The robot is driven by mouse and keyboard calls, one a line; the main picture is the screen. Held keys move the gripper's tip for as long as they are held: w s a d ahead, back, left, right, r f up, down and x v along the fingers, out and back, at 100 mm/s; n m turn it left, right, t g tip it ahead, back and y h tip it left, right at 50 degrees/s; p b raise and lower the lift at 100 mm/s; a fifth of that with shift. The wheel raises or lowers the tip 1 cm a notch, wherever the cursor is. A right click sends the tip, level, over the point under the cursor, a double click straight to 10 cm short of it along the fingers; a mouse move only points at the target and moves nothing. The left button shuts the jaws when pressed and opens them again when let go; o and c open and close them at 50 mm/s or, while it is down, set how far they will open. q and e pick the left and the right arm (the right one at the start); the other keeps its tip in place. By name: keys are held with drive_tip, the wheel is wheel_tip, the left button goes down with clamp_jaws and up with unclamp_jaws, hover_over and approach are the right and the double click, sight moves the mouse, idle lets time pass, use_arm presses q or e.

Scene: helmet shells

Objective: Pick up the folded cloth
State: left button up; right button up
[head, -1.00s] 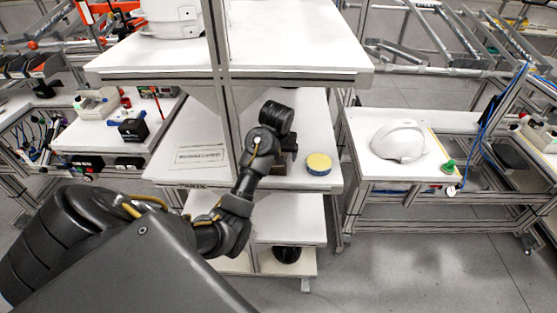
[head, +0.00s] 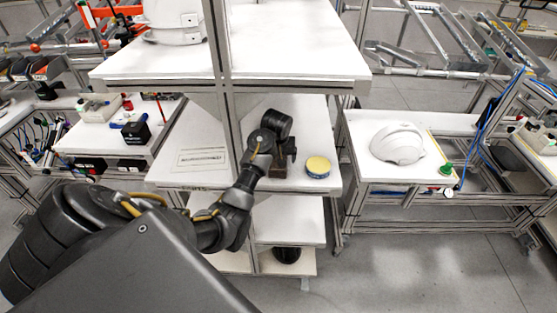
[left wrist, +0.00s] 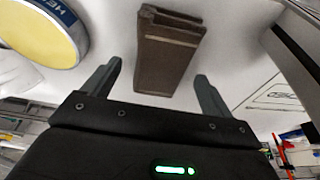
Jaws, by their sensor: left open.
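The folded cloth (left wrist: 168,55) is a dark brown, layered block on the white shelf. In the left wrist view it lies just past my fingertips, roughly centred between them and seemingly apart from both. My left gripper (left wrist: 158,72) is open and empty. In the head view my left arm reaches in over the middle shelf, and the cloth (head: 281,168) shows only partly, behind and beside my dark wrist. The fingers cannot be made out there. My right gripper is in neither current view.
A round tin with a yellow lid (head: 318,166) stands just right of the cloth. A printed label (head: 201,159) lies to the left. A metal post (head: 222,80) rises close to my wrist, and an upper shelf (head: 290,65) overhangs. A white helmet shell (head: 398,143) sits on the right table.

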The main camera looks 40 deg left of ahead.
use_arm(q)
drive_tip(key=shift+w+a+f, duration=0.15)
drive_tip(key=shift+f, duration=0.4)
drive_tip(key=c, duration=1.1)
drive_tip(key=shift+o, duration=0.2)
drive_tip(key=shift+r, duration=0.2)
